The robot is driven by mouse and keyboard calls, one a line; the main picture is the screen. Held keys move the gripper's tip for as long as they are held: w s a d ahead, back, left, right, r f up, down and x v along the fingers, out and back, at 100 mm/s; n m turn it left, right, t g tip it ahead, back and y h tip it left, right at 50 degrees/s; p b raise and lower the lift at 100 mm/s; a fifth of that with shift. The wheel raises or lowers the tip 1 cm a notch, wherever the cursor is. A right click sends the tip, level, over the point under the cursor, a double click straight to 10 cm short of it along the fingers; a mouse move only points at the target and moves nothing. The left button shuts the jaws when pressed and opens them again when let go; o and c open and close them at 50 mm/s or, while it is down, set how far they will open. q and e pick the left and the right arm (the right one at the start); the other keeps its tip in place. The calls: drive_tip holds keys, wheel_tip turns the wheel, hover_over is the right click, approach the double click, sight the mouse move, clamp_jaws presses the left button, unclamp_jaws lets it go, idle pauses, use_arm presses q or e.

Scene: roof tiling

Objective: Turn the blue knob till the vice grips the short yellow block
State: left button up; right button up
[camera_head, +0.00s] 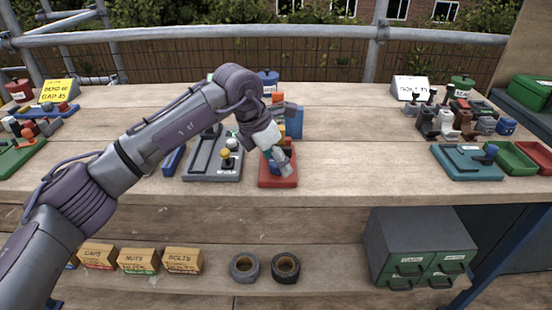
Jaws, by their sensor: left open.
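My left gripper (281,162) is over a small red-based fixture (277,181) near the front edge of the bench. It is open; its fingers hide much of the fixture's top. Small blue parts show around the fingers there, but I cannot tell whether one is the blue knob or whether the fingers touch it. I cannot make out the vice jaws or a short yellow block. A blue knob (490,150) also shows on a teal-based fixture (464,165) at the right. My right gripper is out of view.
A grey fixture (202,172) with a yellow-topped knob (225,154) stands just left of the gripper. A blue block (294,121) stands behind it. Red (510,160) and green trays lie far right. The bench (360,150) is clear between the red and teal fixtures.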

use_arm(q)
drive_tip(key=v, duration=1.2)
